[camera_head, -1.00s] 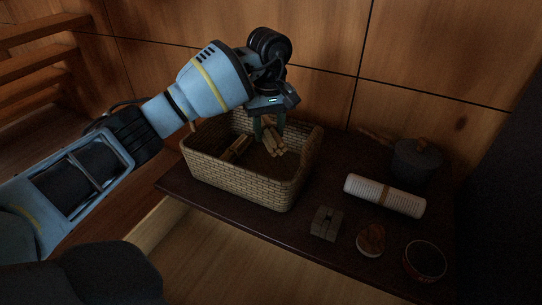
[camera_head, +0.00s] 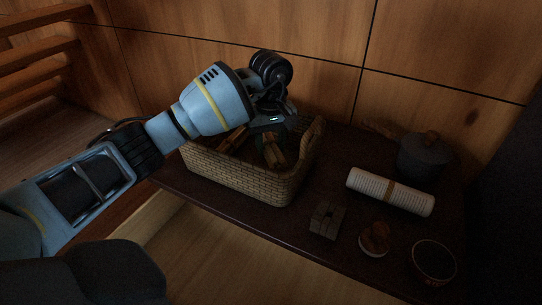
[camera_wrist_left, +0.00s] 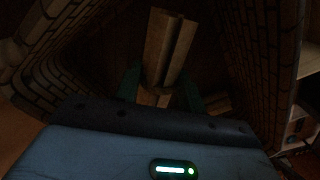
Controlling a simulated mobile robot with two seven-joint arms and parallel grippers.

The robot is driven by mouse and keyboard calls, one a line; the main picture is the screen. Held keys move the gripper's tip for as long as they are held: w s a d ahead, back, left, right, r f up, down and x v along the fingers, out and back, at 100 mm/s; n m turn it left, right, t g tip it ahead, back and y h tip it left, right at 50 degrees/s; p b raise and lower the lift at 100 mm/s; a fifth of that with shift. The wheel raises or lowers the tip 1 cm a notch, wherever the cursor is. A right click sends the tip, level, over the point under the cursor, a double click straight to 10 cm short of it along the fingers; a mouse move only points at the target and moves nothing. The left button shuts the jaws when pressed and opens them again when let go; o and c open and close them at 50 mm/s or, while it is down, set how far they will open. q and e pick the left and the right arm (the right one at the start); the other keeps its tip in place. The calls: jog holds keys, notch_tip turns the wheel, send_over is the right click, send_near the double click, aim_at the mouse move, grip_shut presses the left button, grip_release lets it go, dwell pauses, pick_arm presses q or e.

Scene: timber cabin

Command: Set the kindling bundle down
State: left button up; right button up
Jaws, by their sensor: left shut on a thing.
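The kindling bundle (camera_head: 274,152) is a small set of pale sticks inside the wicker basket (camera_head: 246,184), toward its right side. My left gripper (camera_head: 268,140) reaches down into the basket and is shut on the bundle. In the left wrist view the bundle (camera_wrist_left: 166,50) stands out between the two fingers of the gripper (camera_wrist_left: 160,88), with the basket's woven walls (camera_wrist_left: 275,40) around it. Whether the bundle touches the basket floor cannot be told. More sticks (camera_head: 233,141) lie in the basket to the left, partly hidden by my arm. My right gripper is not in view.
The basket stands on a dark shelf top. To its right are a dark lidded pot (camera_head: 424,157), a white roll with a tan band (camera_head: 389,192), a grey block (camera_head: 327,220), a brown-topped round item (camera_head: 375,239) and a dark bowl (camera_head: 433,261). A wooden wall (camera_head: 320,60) rises behind.

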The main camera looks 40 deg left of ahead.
pick_arm(q)
notch_tip(320, 180, down, 4)
jog(key=shift+r+b, duration=0.1)
jog(key=shift+b, duration=0.5)
jog(key=shift+r, duration=0.15)
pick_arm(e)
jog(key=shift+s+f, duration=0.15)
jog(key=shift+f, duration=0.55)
pick_arm(q)
jog(key=o, duration=1)
jog(key=shift+f, duration=0.2)
jog(key=shift+o, duration=0.2)
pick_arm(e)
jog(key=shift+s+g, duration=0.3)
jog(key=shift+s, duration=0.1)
